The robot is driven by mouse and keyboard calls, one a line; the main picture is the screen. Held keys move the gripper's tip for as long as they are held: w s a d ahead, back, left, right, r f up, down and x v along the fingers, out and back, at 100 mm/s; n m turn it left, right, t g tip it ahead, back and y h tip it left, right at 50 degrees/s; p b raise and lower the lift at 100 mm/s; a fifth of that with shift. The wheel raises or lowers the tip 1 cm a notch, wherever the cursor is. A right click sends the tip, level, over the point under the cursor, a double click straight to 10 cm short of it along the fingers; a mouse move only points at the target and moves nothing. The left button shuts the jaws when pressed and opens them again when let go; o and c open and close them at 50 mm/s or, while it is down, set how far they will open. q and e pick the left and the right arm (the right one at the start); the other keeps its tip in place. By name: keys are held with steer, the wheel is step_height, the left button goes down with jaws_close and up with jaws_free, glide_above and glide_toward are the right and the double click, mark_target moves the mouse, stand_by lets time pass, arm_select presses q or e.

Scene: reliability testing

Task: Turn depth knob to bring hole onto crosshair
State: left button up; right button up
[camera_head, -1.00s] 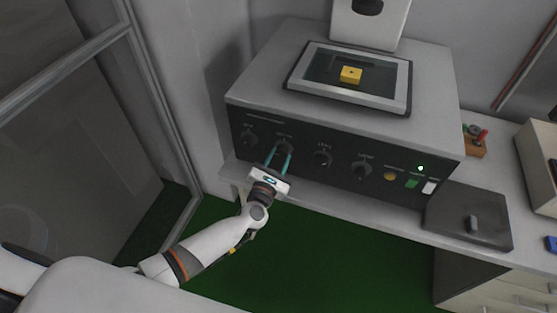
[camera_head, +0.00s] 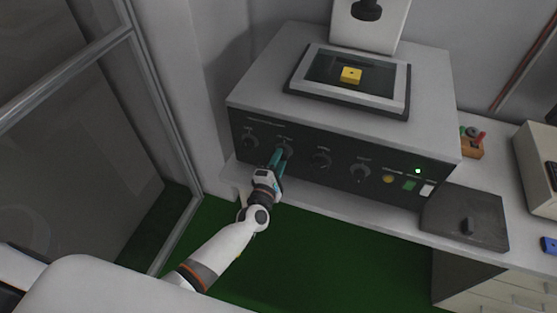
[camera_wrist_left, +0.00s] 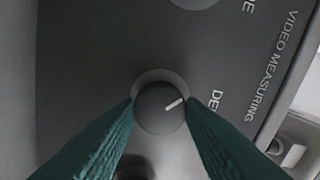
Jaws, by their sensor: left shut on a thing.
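The depth knob (camera_head: 286,151) is a dark round knob on the black front panel, second from the left. In the left wrist view the knob (camera_wrist_left: 160,108) has a white pointer line aimed right and slightly up, beside a label whose visible letters are "DE". My left gripper (camera_head: 280,156) is shut on the knob, with its green fingers on opposite sides of it. A yellow block (camera_head: 350,75) with a small dark hole lies on the glass stage on top of the machine. No crosshair can be made out. My right gripper is not in view.
Other knobs (camera_head: 321,160) sit along the panel, with a yellow button (camera_head: 388,179), a green button (camera_head: 409,186) and a white switch (camera_head: 427,190) at right. A lit green lamp (camera_head: 418,171) is above them.

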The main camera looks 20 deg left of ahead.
arm_select(q)
steer(key=shift+s+f+m, duration=0.1)
steer(key=shift+m, duration=8.1)
steer(key=shift+f+m, duration=0.1)
steer(key=shift+m, duration=8.1)
steer(key=o, duration=1)
steer(key=shift+r, duration=0.1)
